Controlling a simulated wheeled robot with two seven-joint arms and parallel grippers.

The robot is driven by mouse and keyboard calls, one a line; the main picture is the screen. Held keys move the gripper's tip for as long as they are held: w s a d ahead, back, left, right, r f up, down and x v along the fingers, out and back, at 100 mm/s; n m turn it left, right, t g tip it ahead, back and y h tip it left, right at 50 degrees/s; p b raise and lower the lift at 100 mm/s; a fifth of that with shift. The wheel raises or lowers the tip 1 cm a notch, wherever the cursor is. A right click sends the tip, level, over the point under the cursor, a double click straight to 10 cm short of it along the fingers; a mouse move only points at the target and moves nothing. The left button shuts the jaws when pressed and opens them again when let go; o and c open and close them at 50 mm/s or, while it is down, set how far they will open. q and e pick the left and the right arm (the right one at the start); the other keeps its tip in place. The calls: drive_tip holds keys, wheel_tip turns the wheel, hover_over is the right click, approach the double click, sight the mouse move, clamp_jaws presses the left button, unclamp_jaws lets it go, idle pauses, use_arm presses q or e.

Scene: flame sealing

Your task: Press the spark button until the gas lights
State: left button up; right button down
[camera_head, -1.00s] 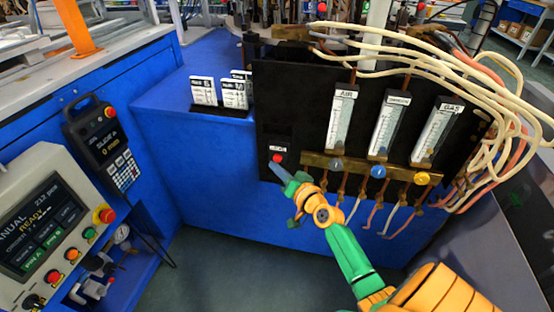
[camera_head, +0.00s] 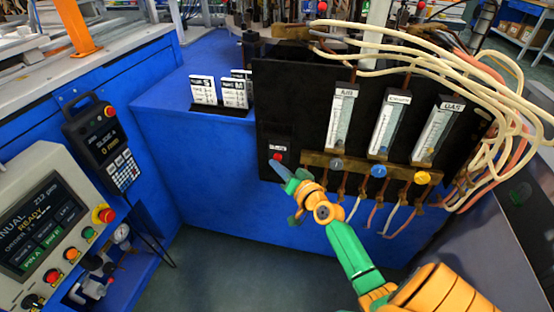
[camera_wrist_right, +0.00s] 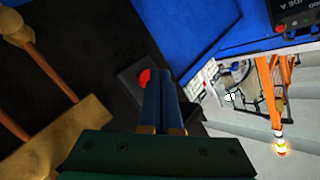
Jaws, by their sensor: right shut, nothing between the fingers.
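The red spark button (camera_head: 277,157) sits on a small dark box at the lower left of the black gas panel (camera_head: 290,100). My right gripper (camera_head: 284,168) is shut and empty, its tips just below and right of the button in the head view. In the right wrist view the red button (camera_wrist_right: 145,77) shows just left of the shut fingertips (camera_wrist_right: 165,76). I cannot tell whether the fingers touch it. The panel carries three flow tubes, one labelled AIR (camera_head: 341,118), with grey, blue and yellow knobs below. No flame shows. My left gripper is not in view.
Pale hoses (camera_head: 440,65) loop over the panel's top right. Thin pipes hang under the brass bar (camera_head: 350,170). White number cards (camera_head: 204,90) stand on the blue bench left of the panel. A control console (camera_head: 45,220) and hanging pendant (camera_head: 103,143) are at the left.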

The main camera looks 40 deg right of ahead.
drive_tip(key=shift+w+d+b, duration=0.3)
drive_tip(key=shift+w+d, duration=0.1)
drive_tip(key=shift+d, duration=0.1)
idle(0.8)
drive_tip(key=shift+a, duration=0.1)
drive_tip(key=shift+s+a+p, duration=0.55)
drive_tip(key=shift+s+a, duration=0.05)
drive_tip(key=s+a+p, duration=0.2)
drive_tip(key=s+a, duration=0.1)
drive_tip(key=shift+s+a, duration=0.1)
drive_tip(key=shift+a, duration=0.3)
